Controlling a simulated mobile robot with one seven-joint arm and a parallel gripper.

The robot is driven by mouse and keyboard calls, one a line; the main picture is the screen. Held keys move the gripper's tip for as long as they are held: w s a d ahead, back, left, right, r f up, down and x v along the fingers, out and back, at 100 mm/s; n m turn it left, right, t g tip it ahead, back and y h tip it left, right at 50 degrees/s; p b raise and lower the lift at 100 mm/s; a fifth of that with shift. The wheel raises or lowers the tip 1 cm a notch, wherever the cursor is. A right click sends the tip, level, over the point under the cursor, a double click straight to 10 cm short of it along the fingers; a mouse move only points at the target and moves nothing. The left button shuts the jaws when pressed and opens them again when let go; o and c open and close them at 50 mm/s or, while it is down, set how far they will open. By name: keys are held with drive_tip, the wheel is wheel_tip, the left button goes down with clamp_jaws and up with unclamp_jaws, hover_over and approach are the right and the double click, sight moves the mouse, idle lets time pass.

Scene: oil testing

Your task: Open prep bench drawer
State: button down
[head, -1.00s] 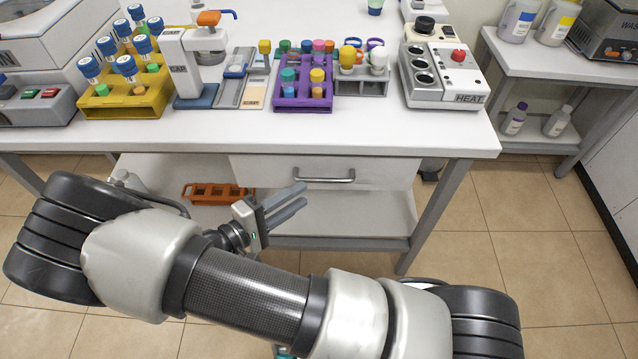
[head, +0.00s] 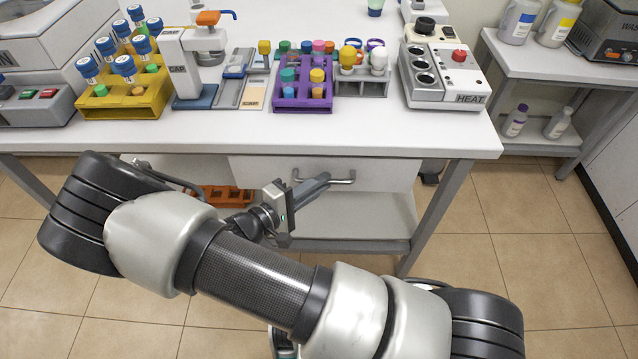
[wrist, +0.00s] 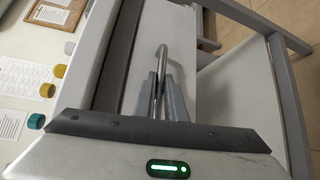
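The prep bench drawer (head: 390,174) has a white front under the bench top and looks closed. Its metal bar handle (head: 344,181) is on the middle of the front and also shows in the wrist view (wrist: 162,52). My gripper (head: 320,183) is at the left part of the handle. In the wrist view my two grey fingers (wrist: 161,88) lie on either side of the bar, close against it, and look shut on it. The fingers hide part of the handle in the head view.
The white bench top (head: 350,130) above holds a purple tube rack (head: 277,104), a yellow rack (head: 150,100) and a heater (head: 445,95). An orange rack (head: 235,196) sits on the lower shelf. A bench leg (head: 440,215) stands right of the drawer. Floor in front is clear.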

drive_tip(key=s+p, duration=0.1)
drive_tip(key=s, duration=2.4)
drive_tip(key=shift+s+a, duration=0.35)
drive_tip(key=shift+a, duration=0.1)
drive_tip(key=c, duration=1.8)
unclamp_jaws()
drive_tip(key=p+v, duration=0.1)
drive_tip(key=v, duration=1.6)
drive_tip(key=shift+s+a+r, duration=0.1)
drive_tip(key=shift+s+a, duration=0.05)
drive_tip(key=shift+s, duration=0.1)
